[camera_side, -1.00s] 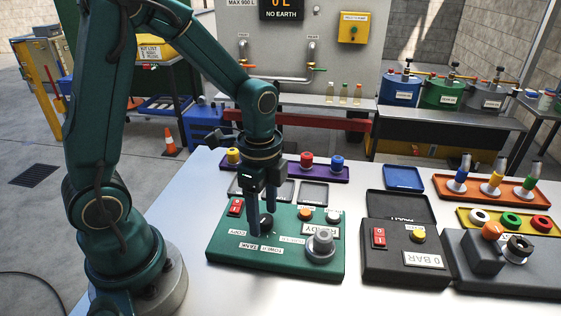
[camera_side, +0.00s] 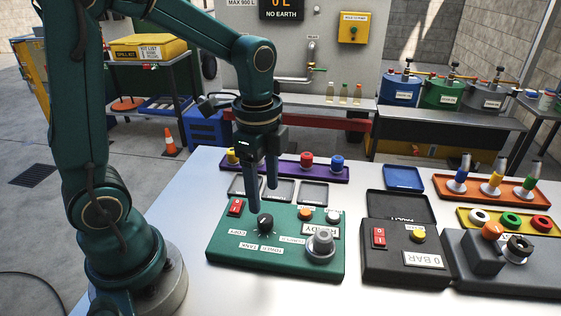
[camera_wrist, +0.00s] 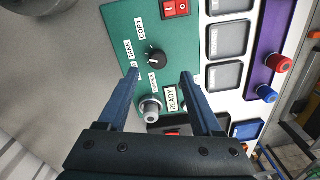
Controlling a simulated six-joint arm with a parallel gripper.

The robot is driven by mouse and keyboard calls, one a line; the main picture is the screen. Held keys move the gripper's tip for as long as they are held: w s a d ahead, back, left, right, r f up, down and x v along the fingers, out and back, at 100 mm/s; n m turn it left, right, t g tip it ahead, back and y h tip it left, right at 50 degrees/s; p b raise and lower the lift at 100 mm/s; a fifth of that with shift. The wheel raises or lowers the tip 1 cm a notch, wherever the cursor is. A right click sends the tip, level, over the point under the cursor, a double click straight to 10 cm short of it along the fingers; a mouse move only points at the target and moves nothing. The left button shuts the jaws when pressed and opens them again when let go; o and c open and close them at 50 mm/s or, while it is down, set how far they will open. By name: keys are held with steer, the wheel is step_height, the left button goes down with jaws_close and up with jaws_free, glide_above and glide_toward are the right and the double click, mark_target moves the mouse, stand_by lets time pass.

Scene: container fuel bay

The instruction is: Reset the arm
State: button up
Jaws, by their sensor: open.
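My gripper (camera_side: 262,200) is open and empty above the green control panel (camera_side: 225,250). In the wrist view its two fingers (camera_wrist: 160,75) stand apart with nothing between them. The black selector knob (camera_side: 265,221) sits on the panel just below the fingertips; it also shows in the wrist view (camera_wrist: 156,59), with COPY and TANK labels beside it. A red rocker switch (camera_side: 236,207) is at the panel's upper left, and a grey round connector (camera_side: 321,241) is at its right. A READY label (camera_wrist: 171,99) shows in the wrist view.
A black box reading 0 BAR (camera_side: 380,270) stands right of the panel. Behind are a purple tray (camera_side: 285,169) with coloured knobs and small grey trays (camera_side: 313,193). At the right are an orange tray (camera_side: 445,190) and a dark grey block (camera_side: 500,275). The table front is clear.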

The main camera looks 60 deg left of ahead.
steer(key=s+d+r+n+t, duration=0.2)
steer(key=s+r+n+t, duration=0.3)
steer(key=n, duration=0.7)
steer(key=shift+s+d+r, duration=0.2)
steer(key=shift+s+r, duration=0.35)
steer(key=shift+s, duration=0.55)
